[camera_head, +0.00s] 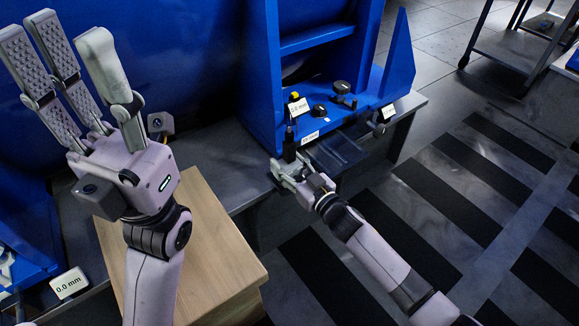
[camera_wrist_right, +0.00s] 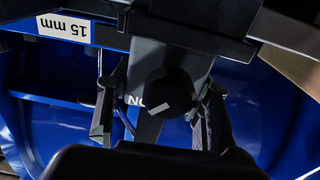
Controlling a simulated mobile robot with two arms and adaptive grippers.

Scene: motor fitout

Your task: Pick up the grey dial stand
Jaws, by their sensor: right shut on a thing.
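My right gripper (camera_head: 289,168) is low at the front of the blue bench unit, with its fingers around a narrow dark upright part (camera_head: 290,145). In the right wrist view the right gripper (camera_wrist_right: 160,125) has a finger on each side of the grey dial stand (camera_wrist_right: 193,66), which carries a round black knob (camera_wrist_right: 168,92). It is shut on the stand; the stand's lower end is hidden. My left gripper (camera_head: 72,40) is raised at the upper left, its padded fingers apart and empty.
A "15 mm" label (camera_wrist_right: 63,28) shows in the right wrist view. A wooden block (camera_head: 222,250) stands below my left arm. Striped floor (camera_head: 440,210) is clear at right.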

